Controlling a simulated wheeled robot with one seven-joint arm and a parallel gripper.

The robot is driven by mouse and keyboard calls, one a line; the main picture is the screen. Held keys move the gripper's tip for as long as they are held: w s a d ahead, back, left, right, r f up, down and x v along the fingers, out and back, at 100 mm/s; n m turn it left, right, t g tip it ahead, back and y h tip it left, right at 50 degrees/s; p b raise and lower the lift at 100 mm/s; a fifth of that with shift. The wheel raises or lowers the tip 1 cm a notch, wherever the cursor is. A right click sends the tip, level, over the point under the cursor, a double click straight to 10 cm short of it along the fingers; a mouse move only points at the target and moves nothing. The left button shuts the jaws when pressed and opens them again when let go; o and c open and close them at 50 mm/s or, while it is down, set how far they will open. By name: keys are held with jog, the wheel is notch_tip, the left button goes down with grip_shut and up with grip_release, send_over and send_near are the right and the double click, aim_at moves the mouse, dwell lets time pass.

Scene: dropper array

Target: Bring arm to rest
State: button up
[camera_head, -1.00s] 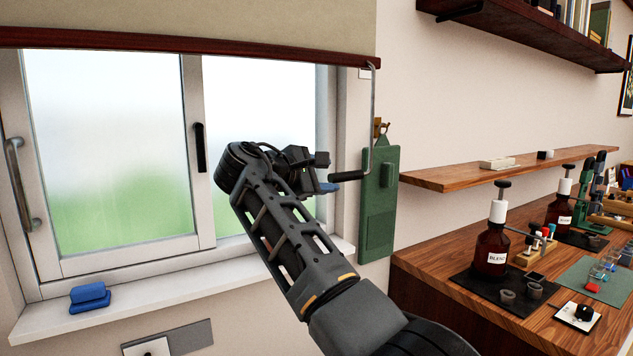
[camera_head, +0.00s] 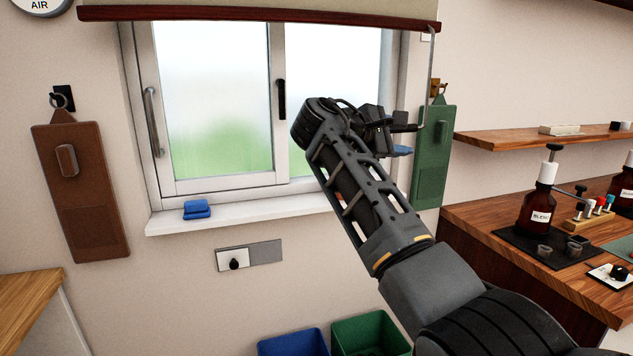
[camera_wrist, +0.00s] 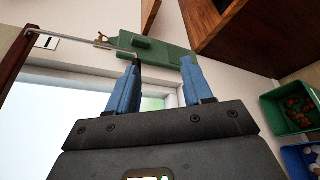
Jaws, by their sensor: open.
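My arm reaches up toward the window in the head view, with my gripper (camera_head: 402,151) at its far end, beside the hand crank (camera_head: 431,85) of the window blind (camera_head: 262,12). The crank's dark handle lies close to the gripper. In the wrist view, my gripper's two blue fingers (camera_wrist: 160,75) stand apart with a gap between them. The crank rod (camera_wrist: 85,42) runs in from the left and its dark end shows at the left fingertip. Whether they touch I cannot tell. Nothing is held between the fingers.
A green hanging board (camera_head: 434,155) is on the wall just behind the gripper. A wooden bench (camera_head: 500,225) with bottles and a shelf (camera_head: 530,138) are at right. A blue bin (camera_head: 293,343) and a green bin (camera_head: 370,333) stand below. A brown board (camera_head: 82,195) hangs at left.

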jog(key=s+a+f+t+y, duration=0.1)
jog(key=s+f+y, duration=0.25)
jog(key=f, duration=0.95)
jog(key=s+f+t+y, duration=0.15)
jog(key=s+f, duration=0.25)
jog(key=f, duration=1)
jog(key=s+f+m+y, duration=0.2)
jog(key=s+f+y, duration=0.4)
jog(key=s+f, duration=1.25)
jog(key=s+d+r+m+y, duration=0.1)
jog(key=s+m, duration=0.2)
jog(key=s, duration=0.9)
jog(key=s+d+r+m+y, duration=0.1)
jog(key=s+r+m, duration=0.1)
jog(key=s, duration=1.1)
jog(key=s+d+r+m+t, duration=0.3)
jog(key=s+r+m, duration=0.3)
jog(key=s+r, duration=1)
jog(key=shift+d+m+h, duration=0.3)
jog(key=shift+d+m, duration=0.1)
jog(key=shift+d, duration=0.25)
